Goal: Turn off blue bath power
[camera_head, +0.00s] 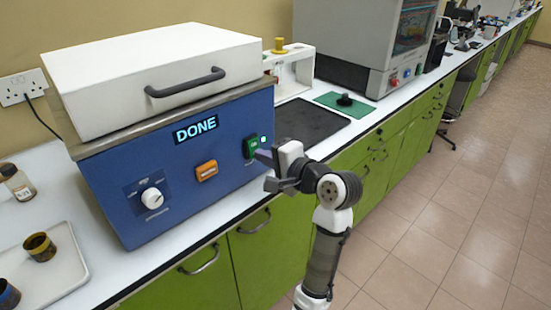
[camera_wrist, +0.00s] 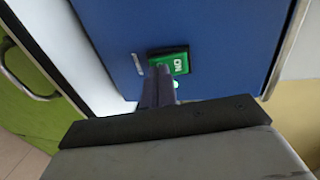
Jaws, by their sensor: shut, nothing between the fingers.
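The blue bath (camera_head: 170,185) stands on the white counter with its white lid closed and its display (camera_head: 195,129) reading DONE. A green power switch (camera_head: 251,146) is at the right of its front panel. In the wrist view the green switch (camera_wrist: 178,63) shows the letters ON, and a small lit lamp is beside it. My gripper (camera_head: 262,157) is shut and empty, its fingertips right at the switch's lower edge. In the wrist view the fingertips (camera_wrist: 158,72) partly overlap the switch; I cannot tell whether they touch it.
An orange button (camera_head: 206,170) and a white knob (camera_head: 152,198) are on the same panel. A white tray (camera_head: 72,262) with dark cups is at the left. A dark mat (camera_head: 312,120) and a grey machine (camera_head: 345,45) stand beyond the bath. The aisle floor is clear.

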